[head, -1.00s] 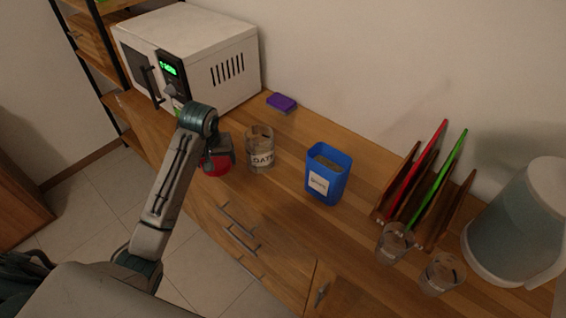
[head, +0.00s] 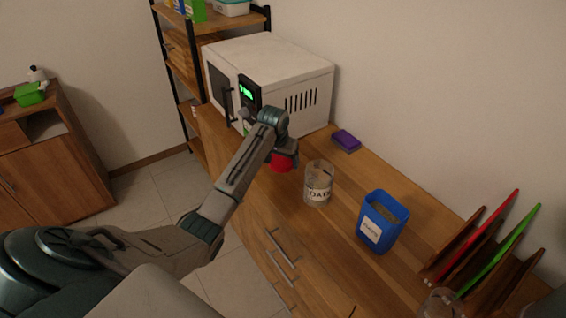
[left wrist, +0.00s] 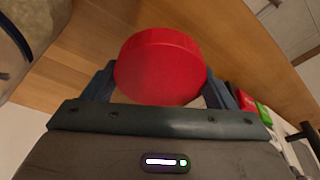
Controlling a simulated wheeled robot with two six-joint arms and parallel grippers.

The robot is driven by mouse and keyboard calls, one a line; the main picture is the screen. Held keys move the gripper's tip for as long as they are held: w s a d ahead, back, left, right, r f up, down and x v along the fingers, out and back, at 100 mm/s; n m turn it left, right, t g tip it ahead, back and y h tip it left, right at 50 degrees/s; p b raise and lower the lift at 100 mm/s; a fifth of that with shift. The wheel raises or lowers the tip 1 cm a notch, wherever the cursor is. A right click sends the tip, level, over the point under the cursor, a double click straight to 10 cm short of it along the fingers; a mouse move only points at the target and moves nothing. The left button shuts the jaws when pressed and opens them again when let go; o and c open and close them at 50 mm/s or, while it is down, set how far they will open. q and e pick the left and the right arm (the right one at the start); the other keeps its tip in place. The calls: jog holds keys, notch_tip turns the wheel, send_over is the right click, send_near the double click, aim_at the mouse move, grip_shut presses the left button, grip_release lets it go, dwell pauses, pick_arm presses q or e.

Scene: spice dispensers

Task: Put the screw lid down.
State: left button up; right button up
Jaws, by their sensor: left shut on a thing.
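The red screw lid (left wrist: 160,66) is held between the two fingers of my left gripper (left wrist: 160,88) in the left wrist view. In the head view the lid (head: 281,163) shows partly below my left gripper (head: 284,152), near the front edge of the wooden counter (head: 345,250). I cannot tell whether the lid touches the counter. A clear jar with a label (head: 318,185) stands open just right of the lid, and part of a jar shows at the upper left of the wrist view. My right gripper is not in view.
A white microwave (head: 290,70) stands behind my left gripper. A purple sponge-like block (head: 346,140) lies near the wall. A blue labelled container (head: 381,222) stands further right, then a wooden rack (head: 458,238) with red and green boards. Some counter between jar and block is clear.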

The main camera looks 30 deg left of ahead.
aim_at(282, 163)
pick_arm(q)
jog(key=shift+w+a+f, duration=0.15)
jog(key=shift+w+a, duration=0.1)
jog(key=shift+w, duration=0.35)
notch_tip(282, 163, down, 3)
jog(key=shift+r+p, duration=0.1)
jog(key=shift+p, duration=0.65)
jog(key=shift+f, duration=0.35)
jog(key=shift+f, duration=0.1)
jog(key=o, duration=0.9)
jog(key=b+v, duration=0.2)
jog(key=v, duration=1)
